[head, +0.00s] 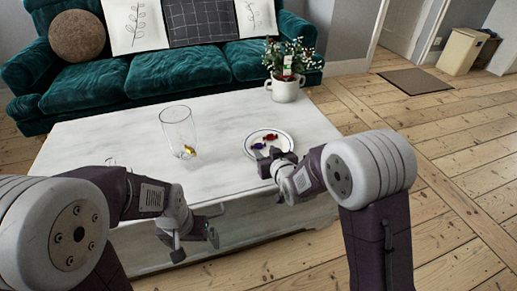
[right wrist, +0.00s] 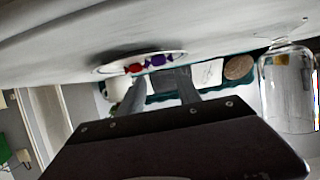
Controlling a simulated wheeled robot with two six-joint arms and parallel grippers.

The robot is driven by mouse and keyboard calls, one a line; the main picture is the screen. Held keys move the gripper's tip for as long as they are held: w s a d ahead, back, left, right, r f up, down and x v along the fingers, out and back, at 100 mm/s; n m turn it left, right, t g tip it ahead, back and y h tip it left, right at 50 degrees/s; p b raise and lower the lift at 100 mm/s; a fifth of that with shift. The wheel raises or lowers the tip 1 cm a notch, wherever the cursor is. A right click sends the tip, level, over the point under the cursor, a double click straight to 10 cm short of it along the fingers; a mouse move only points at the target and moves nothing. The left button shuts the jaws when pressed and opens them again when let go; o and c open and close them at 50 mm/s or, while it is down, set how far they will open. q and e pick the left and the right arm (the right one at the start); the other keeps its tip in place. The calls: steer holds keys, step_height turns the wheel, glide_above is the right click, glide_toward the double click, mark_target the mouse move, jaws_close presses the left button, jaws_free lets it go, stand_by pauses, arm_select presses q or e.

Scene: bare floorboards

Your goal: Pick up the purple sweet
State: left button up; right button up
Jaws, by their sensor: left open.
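The purple sweet (head: 258,146) lies on a white plate (head: 249,152) on the coffee table, beside a red sweet (head: 271,137). In the right wrist view the purple sweet (right wrist: 158,60) and red sweet (right wrist: 133,68) show upside down on the plate (right wrist: 108,69). My right gripper (head: 275,157) is at the plate's near edge, just short of the sweets. Its two fingers (right wrist: 160,86) stand apart with nothing between them. My left gripper (head: 195,244) is open and empty, low at the table's near edge.
A potted plant (head: 286,90) stands at the table's back right corner. A green sofa (head: 180,70) is behind.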

mark_target(259, 147)
steer(key=shift+w+a+f, duration=0.2)
steer(key=shift+w+f, duration=0.4)
steer(key=shift+w, duration=0.05)
steer(key=shift+w+b, duration=0.3)
steer(key=b+x, duration=0.1)
steer(key=x, duration=0.1)
steer(key=b+x, duration=0.2)
steer(key=shift+a+f, duration=0.1)
steer(key=shift+f, duration=0.25)
steer(key=shift+w+a+b, duration=0.15)
steer(key=shift+w+b, duration=0.15)
steer(key=shift+w, duration=0.05)
arm_select(q)
step_height(259, 147, down, 5)
arm_select(e)
steer(key=shift+c, duration=0.4)
jaws_close()
